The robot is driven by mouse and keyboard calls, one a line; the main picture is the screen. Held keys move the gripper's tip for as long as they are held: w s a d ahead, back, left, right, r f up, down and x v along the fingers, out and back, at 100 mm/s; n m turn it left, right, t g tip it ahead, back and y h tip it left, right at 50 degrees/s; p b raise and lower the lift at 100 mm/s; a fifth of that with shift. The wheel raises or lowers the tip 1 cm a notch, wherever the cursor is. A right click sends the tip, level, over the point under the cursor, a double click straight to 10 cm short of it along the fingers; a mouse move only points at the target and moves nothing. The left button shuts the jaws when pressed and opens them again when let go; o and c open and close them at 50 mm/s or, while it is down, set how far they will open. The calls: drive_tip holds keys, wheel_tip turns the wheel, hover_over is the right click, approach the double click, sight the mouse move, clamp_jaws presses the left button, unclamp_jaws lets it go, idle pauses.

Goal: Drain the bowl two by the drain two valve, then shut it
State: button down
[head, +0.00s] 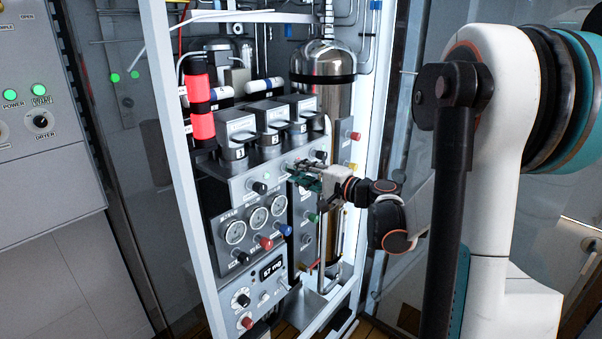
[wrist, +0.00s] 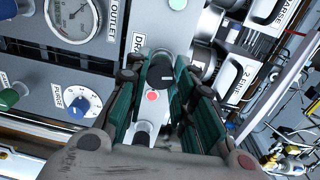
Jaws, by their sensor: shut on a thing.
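My gripper (head: 305,178) is at the grey panel below the row of filter units in the head view. In the wrist view its green-padded fingers (wrist: 161,82) are shut on a black knob (wrist: 162,73) with a white mark. A label beside the knob begins "DR"; its rest is hidden by a finger, so I cannot read its number. A red lamp (wrist: 152,97) shows between the fingers. Bowl two (head: 271,142) is the middle filter unit, with a grey cup under its numbered head. Its "2 FINE" plate (wrist: 238,80) shows in the wrist view. Any liquid inside cannot be seen.
Bowl one (head: 236,150) and bowl three (head: 303,132) flank bowl two closely. Another black knob (head: 260,187) sits left of my gripper. Gauges (head: 257,219) and coloured knobs lie below. The white frame post (head: 176,150) stands left of the panel.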

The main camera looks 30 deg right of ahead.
drive_tip(key=shift+m, duration=1.4)
drive_tip(key=c, duration=1.3)
unclamp_jaws()
drive_tip(key=shift+d, duration=0.1)
drive_tip(key=shift+c, duration=0.2)
drive_tip(key=v, duration=1.2)
drive_tip(key=shift+f, duration=0.1)
